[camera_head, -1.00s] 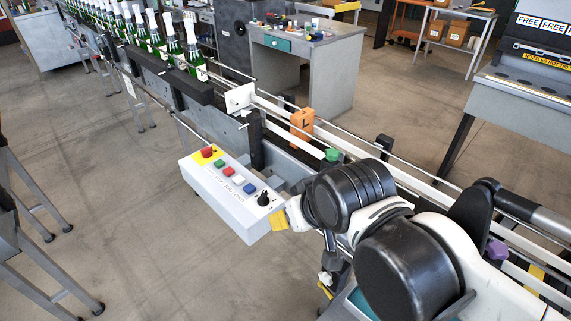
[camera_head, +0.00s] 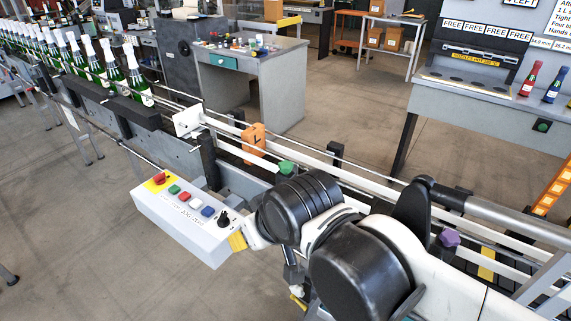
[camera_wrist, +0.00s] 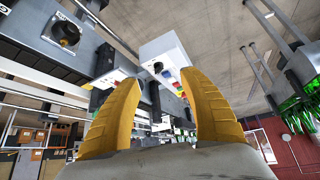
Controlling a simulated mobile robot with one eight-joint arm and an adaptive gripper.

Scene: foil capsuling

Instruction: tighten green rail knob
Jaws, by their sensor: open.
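The green rail knob (camera_head: 286,167) sits on the conveyor's near guide rail, just right of an orange block marked L (camera_head: 254,138). I cannot make out the green knob in the wrist view.
The control box (camera_head: 180,222) with coloured buttons and a black dial is close to my gripper. A purple knob (camera_head: 450,238) sits further right on the rail, beside my arm. Green bottles (camera_head: 110,66) stand at the conveyor's far left. The floor in front is clear.

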